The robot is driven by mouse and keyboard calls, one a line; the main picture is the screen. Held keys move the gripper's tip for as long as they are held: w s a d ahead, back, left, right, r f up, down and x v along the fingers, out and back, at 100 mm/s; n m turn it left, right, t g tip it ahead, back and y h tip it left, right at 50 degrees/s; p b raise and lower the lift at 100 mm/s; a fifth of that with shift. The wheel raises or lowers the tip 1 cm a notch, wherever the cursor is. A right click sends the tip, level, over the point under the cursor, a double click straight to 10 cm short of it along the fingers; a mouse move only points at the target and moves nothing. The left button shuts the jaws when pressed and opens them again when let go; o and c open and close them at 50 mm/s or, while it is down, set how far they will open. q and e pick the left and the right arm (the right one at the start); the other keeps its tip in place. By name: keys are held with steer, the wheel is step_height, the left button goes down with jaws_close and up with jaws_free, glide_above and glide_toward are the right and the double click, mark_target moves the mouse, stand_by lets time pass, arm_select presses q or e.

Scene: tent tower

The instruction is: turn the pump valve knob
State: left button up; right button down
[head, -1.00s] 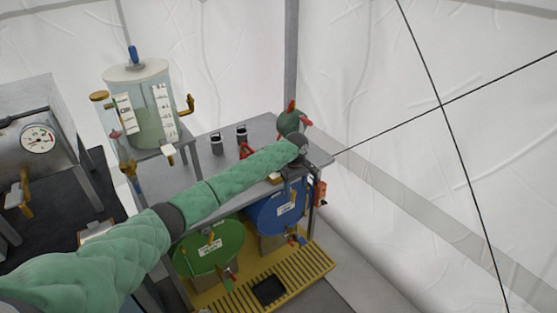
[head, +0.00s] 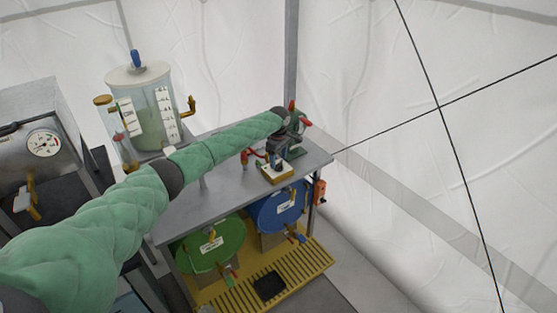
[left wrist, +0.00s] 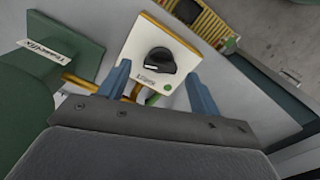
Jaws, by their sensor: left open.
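The pump valve knob (left wrist: 160,61) is a round black knob with a raised grip on a white square panel (left wrist: 137,42) in the left wrist view. In the head view the panel sits on a small yellow-edged box (head: 277,174) on the grey table. My left gripper (left wrist: 161,84) is open, its two blue fingers on either side of the panel's lower part, with the knob ahead between them. I cannot tell the gap to the knob. In the head view the left gripper (head: 277,160) hangs over the box. My right gripper is not in view.
A green pump body (head: 297,122) with red parts stands behind the gripper. The grey table (head: 225,192) holds it. A clear tank (head: 147,110) stands to the left. Green (head: 210,244) and blue (head: 278,209) drums lie below on a yellow grated stand (head: 304,266).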

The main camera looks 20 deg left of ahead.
arm_select(q)
steer(key=shift+f, duration=0.95)
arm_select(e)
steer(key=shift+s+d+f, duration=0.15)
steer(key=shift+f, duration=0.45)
arm_select(q)
steer(key=c, duration=1)
